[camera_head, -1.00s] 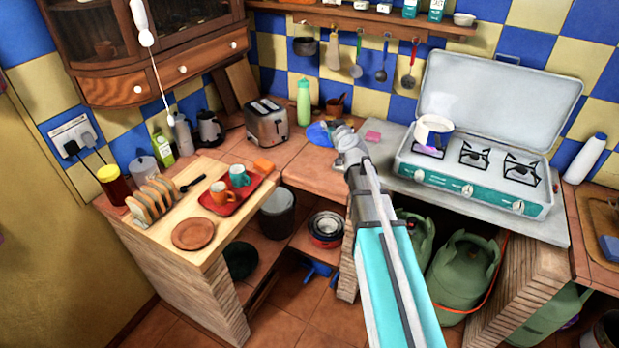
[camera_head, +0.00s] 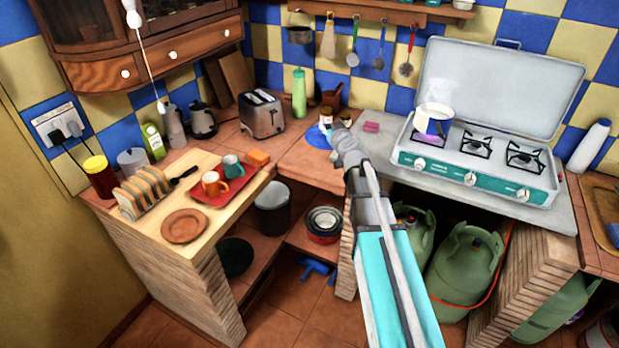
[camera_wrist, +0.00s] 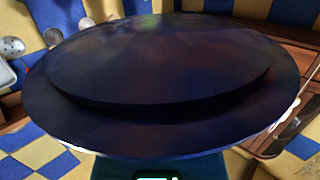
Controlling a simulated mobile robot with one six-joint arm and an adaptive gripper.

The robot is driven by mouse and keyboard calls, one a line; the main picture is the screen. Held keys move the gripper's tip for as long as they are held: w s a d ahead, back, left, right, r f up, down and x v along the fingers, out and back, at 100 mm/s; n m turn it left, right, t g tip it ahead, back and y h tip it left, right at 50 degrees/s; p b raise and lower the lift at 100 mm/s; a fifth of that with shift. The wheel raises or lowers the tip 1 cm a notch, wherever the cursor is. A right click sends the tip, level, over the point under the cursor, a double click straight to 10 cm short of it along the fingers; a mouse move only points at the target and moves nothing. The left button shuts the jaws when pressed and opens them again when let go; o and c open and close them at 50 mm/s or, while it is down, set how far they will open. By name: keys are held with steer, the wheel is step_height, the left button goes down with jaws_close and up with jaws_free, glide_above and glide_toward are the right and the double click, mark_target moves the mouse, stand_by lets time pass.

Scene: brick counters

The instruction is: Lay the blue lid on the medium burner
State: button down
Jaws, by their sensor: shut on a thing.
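The blue lid (camera_wrist: 160,65) fills most of the wrist view as a wide dark disc with a raised middle. In the head view, part of the blue lid (camera_head: 318,138) shows just left of my gripper (camera_head: 338,133). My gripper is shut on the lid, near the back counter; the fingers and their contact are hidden. The white camping stove (camera_head: 470,180) stands to the right. Its left burner is under a white pot (camera_head: 434,118). The middle burner (camera_head: 476,145) and right burner (camera_head: 524,157) are bare. I cannot tell which burner is medium.
A toaster (camera_head: 262,113), green bottle (camera_head: 299,95) and small jars (camera_head: 326,116) stand behind and left of the lid. A pink sponge (camera_head: 371,127) lies between my gripper and the stove. The stove's raised cover (camera_head: 500,85) stands behind the burners. A purple flame shows under the pot.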

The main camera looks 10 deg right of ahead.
step_height(320, 180, down, 10)
steer(key=d+b, duration=0.2)
steer(key=b, duration=0.6)
steer(key=shift+w+d+b, duration=0.2)
steer(key=shift+w+b, duration=0.1)
steer(key=shift+w, duration=0.05)
steer(key=shift+r, duration=0.15)
steer(key=w+a+f+b, duration=0.2)
steer(key=w, duration=0.1)
steer(key=w+a+f+b, duration=0.2)
steer(key=w+f+b, duration=0.1)
steer(key=w, duration=0.1)
steer(key=w+a+f+b, duration=0.1)
steer(key=w+f+b, duration=0.2)
steer(key=shift+w+a+f, duration=0.15)
steer(key=shift+w+a, duration=0.25)
steer(key=shift+w+a+f+b, duration=0.2)
steer(key=shift+w+f+b, duration=0.2)
steer(key=shift+b, duration=0.05)
steer(key=shift+w+a+f+b, duration=0.15)
steer(key=shift+w+f+b, duration=0.15)
steer(key=shift+f+b, duration=1.7)
steer(key=shift+f, duration=0.1)
